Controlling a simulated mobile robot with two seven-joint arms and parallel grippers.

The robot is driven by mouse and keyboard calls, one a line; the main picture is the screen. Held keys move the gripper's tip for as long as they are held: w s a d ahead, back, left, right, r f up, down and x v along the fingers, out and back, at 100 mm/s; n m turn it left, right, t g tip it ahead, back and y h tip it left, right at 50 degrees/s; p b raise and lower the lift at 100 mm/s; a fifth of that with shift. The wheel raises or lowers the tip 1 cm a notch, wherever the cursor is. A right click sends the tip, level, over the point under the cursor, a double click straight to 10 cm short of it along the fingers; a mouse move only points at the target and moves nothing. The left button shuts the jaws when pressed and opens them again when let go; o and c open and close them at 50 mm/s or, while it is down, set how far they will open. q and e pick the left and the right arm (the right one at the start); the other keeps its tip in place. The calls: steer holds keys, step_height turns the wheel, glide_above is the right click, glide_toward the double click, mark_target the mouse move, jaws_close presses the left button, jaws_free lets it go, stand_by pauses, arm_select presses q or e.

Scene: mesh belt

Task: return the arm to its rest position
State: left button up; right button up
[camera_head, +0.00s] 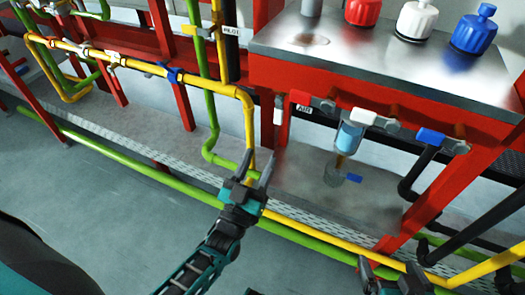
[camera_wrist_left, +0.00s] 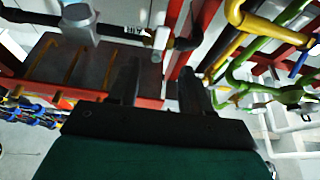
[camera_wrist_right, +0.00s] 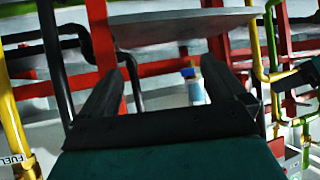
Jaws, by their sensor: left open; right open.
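My left gripper (camera_head: 257,168) is in the middle of the head view, above the grey floor and the low ledge, in front of the yellow and green pipes. Its two dark fingers are apart with nothing between them, as the left wrist view (camera_wrist_left: 160,75) also shows. My right gripper (camera_head: 387,268) is at the bottom edge of the head view, partly cut off, close to the yellow pipe in the picture. Its fingers are apart and empty in the right wrist view (camera_wrist_right: 170,75). Whether either gripper touches a pipe cannot be told.
A yellow pipe (camera_head: 325,236) and a green pipe (camera_head: 305,240) run low along the front. A red frame (camera_head: 425,205) carries a metal top (camera_head: 350,45) with red, white and blue capped containers. Valves with coloured handles hang below it. The grey floor (camera_head: 110,205) at left is clear.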

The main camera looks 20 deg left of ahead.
stand_by(0.5)
arm_select(q)
steer(key=s+m+g+h+p, duration=0.1)
steer(key=s+m+g+p, duration=0.1)
steer(key=s+g+p, duration=0.8)
steer(key=shift+s+r+g+p, duration=0.4)
steer(key=shift+s+g, duration=0.4)
arm_select(e)
steer(key=s+d+r, duration=0.1)
steer(key=d+r, duration=0.2)
steer(key=r, duration=0.3)
steer(key=shift+s+r+h, duration=0.2)
steer(key=shift+r+h, duration=0.15)
steer(key=shift+h, duration=0.05)
steer(key=shift+a, duration=0.1)
